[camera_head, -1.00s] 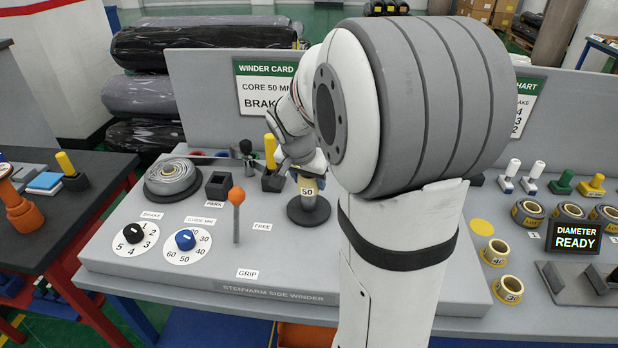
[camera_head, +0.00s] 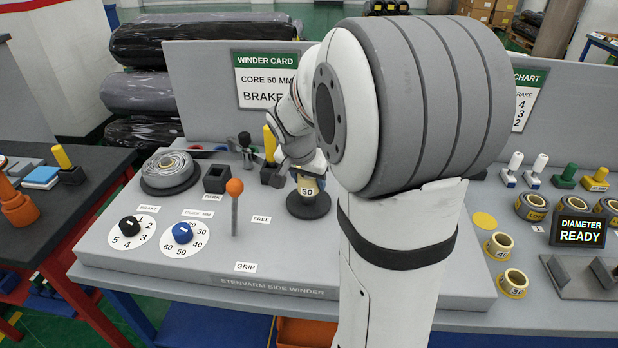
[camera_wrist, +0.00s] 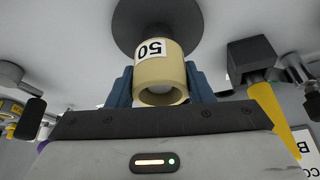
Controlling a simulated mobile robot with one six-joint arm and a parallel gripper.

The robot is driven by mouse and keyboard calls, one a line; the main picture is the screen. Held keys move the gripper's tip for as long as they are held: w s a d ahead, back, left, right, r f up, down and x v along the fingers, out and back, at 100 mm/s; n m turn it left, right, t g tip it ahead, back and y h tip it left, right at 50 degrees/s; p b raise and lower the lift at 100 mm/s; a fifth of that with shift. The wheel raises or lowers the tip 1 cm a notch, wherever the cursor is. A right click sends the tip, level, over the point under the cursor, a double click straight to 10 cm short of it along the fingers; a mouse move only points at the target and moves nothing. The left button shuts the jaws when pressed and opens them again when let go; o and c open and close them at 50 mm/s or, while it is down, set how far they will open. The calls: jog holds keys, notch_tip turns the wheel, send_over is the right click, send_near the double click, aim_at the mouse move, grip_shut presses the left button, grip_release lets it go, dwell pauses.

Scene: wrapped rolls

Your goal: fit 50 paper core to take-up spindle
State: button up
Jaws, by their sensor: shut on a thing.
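The paper core marked 50 (camera_head: 308,186) is a short cream tube with a white label. It stands upright over the take-up spindle, whose round dark base (camera_head: 309,207) shows beneath it on the grey winder bench. My gripper (camera_head: 304,168) is at the core's upper part. In the wrist view the blue fingers of my gripper (camera_wrist: 162,85) are shut on either side of the core (camera_wrist: 152,72). The dark base disc (camera_wrist: 150,22) lies behind the core. Whether the core touches the base I cannot tell.
An orange-knobbed lever (camera_head: 235,188), black dial (camera_head: 130,226) and blue dial (camera_head: 183,233) stand left of the spindle. A wound roll (camera_head: 170,171) is farther left. Other cores (camera_head: 498,246) and a display reading DIAMETER READY (camera_head: 579,231) are at the right. My arm hides the middle.

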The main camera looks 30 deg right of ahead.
aim_at(304, 179)
jog(key=shift+f+b, duration=1.55)
jog(key=shift+f, duration=0.2)
jog(key=o, duration=1.1)
jog(key=shift+r, duration=0.15)
jog(key=v, duration=0.7)
jog(key=shift+a+r, duration=0.15)
jog(key=shift+r, duration=0.2)
jog(key=shift+p, duration=0.3)
jog(key=shift+s+a+r, duration=0.1)
jog(key=shift+s+a, duration=0.1)
jog(key=shift+s, duration=0.1)
jog(key=s+a+n+y+p, duration=0.1)
jog(key=s+a+n, duration=0.2)
jog(key=s, duration=0.2)
jog(key=s+a+n+y+p, duration=0.1)
jog(key=s+a+n+p, duration=0.1)
jog(key=s, duration=0.4)
jog(key=s+a+n+y+p, duration=0.1)
jog(key=s+a+n+p, duration=0.1)
jog(key=s+a+n, duration=0.3)
jog(key=shift+s+a+y, duration=0.3)
jog(key=shift+s, duration=0.2)
